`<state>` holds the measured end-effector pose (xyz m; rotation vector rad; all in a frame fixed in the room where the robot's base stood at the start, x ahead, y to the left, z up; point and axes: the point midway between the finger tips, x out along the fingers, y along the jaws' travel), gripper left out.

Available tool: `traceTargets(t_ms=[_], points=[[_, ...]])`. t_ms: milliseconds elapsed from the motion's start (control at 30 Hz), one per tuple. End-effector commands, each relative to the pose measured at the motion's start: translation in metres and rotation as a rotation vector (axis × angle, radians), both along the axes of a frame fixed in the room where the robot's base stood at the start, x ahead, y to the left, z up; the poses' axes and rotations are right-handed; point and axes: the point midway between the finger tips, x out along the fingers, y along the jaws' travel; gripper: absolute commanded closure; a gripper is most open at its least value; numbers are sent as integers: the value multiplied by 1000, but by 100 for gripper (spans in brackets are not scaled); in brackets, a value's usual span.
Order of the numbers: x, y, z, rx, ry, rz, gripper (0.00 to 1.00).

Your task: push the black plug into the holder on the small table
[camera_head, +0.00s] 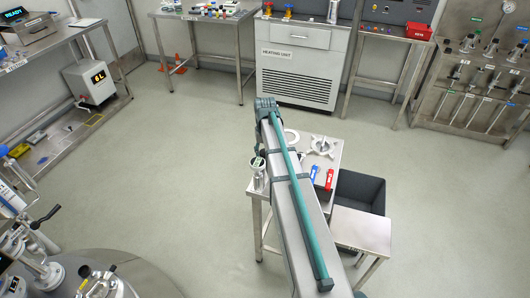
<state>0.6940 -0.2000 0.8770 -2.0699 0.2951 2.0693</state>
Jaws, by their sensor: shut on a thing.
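The small steel table (335,150) stands in the middle, partly covered by my arm. A pale round metal fitting (257,164), which looks like the holder, is at its left edge. My gripper (259,151) points down just above this fitting, small and partly hidden by my arm. It is shut on the black plug, of which little can be made out. I cannot tell how far the plug sits in the holder.
A white ring (291,136), a star-shaped metal part (322,145), a blue tool (314,172) and a red tool (329,179) lie on the small table. A dark bin (361,190) and a lower steel stand (362,231) are to the right. Open floor surrounds them.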

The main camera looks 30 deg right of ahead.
Motion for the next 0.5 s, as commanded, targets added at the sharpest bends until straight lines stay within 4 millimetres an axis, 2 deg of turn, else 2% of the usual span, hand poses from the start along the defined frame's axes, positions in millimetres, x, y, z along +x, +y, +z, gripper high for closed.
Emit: traceTargets(t_ms=[500], points=[[0,0,-3,0,0,0,93]])
